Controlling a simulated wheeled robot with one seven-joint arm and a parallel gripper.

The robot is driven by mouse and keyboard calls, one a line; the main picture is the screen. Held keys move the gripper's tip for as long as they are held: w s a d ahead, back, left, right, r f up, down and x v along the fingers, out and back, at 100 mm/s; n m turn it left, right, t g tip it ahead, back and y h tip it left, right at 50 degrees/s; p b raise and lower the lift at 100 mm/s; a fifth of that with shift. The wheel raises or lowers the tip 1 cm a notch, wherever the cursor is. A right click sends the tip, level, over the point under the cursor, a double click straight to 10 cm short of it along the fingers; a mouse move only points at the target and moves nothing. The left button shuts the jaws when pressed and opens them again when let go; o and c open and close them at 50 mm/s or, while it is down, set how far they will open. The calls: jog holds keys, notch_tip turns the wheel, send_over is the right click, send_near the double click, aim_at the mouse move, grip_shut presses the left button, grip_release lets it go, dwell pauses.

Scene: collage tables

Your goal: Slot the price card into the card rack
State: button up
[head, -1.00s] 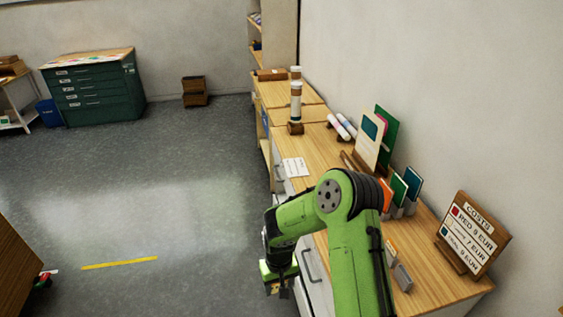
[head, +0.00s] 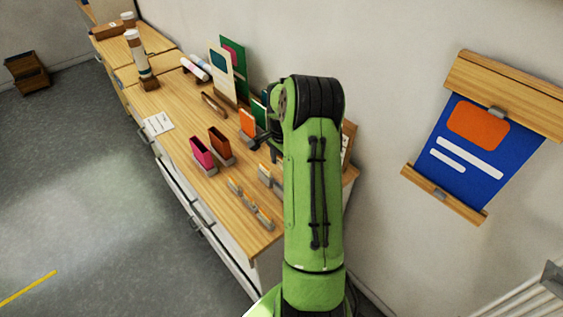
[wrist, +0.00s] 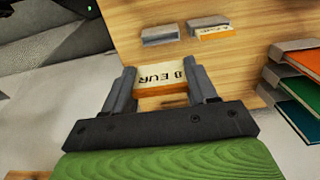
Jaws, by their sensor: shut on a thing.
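My gripper (wrist: 160,78) is shut on a price card (wrist: 160,74), cream with an orange edge and black "8 EUR" lettering, upside down in the wrist view. Beyond it on the wooden tabletop are a grey rack block (wrist: 174,35) with no card visible in it and another grey block (wrist: 208,21) with an orange-edged card (wrist: 213,33) beside it. The held card appears apart from both. In the head view my arm hides the fingertips and the held card; a small grey holder (head: 265,174) shows just left of the arm. I cannot tell which block is the task's rack.
Orange, green and blue panels (wrist: 300,62) stand close at right in the wrist view. Bare tabletop (head: 178,125) lies farther left.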

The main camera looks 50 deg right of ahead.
jog(key=shift+w+a+f+b, duration=0.1)
jog(key=shift+f+b, duration=2.5)
jog(key=shift+f, duration=1.45)
jog(key=shift+a, duration=0.1)
jog(key=shift+f+b, duration=0.55)
jog(key=shift+b, duration=0.05)
jog(key=shift+f+b, duration=0.3)
jog(key=shift+f, duration=0.05)
jog(key=o, duration=1.1)
jog(key=shift+o, duration=0.2)
jog(key=shift+o, duration=1)
